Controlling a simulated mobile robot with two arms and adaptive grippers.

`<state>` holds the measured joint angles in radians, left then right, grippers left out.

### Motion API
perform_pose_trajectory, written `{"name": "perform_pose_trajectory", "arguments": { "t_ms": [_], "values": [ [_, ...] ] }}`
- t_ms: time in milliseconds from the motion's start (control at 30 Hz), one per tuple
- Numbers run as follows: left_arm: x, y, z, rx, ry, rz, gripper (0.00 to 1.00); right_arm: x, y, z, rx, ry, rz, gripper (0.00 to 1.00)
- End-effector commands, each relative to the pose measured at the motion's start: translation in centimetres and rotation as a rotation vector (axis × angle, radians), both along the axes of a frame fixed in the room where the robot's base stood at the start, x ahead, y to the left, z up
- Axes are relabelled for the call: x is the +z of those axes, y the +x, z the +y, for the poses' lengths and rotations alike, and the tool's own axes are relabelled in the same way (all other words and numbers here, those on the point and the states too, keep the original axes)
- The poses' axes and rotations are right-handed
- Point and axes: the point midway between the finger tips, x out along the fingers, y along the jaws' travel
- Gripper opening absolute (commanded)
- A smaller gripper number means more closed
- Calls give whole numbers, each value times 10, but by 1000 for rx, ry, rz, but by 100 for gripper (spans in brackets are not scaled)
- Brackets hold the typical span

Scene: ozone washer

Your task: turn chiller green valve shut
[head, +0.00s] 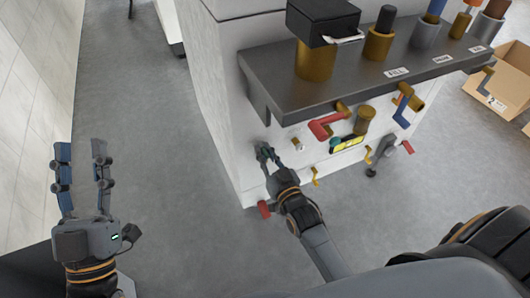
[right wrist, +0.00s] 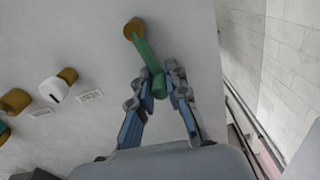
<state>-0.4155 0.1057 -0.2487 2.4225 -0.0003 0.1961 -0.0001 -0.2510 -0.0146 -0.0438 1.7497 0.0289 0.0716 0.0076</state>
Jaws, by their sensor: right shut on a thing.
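The green valve (right wrist: 150,60) is on the pale front face of the washer; its green lever hangs from a brass stem and slants down to the right in the right wrist view. My right gripper (right wrist: 157,82) is shut on the lower end of this lever, one finger on each side. In the head view the right gripper (head: 268,154) is at the left part of the front face and largely hides the green valve. My left gripper (head: 82,172) is open and empty over the floor at the left, fingers apart and pointing up the picture.
Red-handled (head: 328,125) and blue-handled (head: 403,108) valves sit to the right on the same face. A dark shelf (head: 360,65) juts out above, carrying several brass and grey fittings. A cardboard box (head: 500,90) stands at the right. Floor at the left is clear.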

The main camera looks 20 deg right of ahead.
Motion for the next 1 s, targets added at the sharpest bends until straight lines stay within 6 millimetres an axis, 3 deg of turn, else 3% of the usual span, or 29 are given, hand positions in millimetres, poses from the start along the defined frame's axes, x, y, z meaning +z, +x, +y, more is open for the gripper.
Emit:
{"name": "perform_pose_trajectory", "arguments": {
  "t_ms": [133, 500, 833, 867, 900, 967, 1000],
  "values": [
    [-3, 4, 0, 1, 10, 34, 40, 1, 0, -1, 1, 12, 1, 0],
    [-52, 26, 1, 19, 92, 327, 40, 0, 0, -5, 1, 104, 6, 0],
    [-57, 27, 1, 19, 96, 346, 40, -1, 0, -6, 0, 111, 5, 0],
    [-57, 27, 1, 19, 96, 346, 40, -1, 0, -6, 0, 111, 5, 17],
    [-57, 27, 1, 19, 96, 345, 40, -1, 0, -6, 0, 111, 5, 25],
    [-57, 27, 1, 19, 96, 345, 40, 0, 0, -6, 0, 111, 5, 37],
    [-57, 27, 1, 19, 96, 345, 40, 0, 0, -6, 0, 111, 5, 38]
  ]
}}
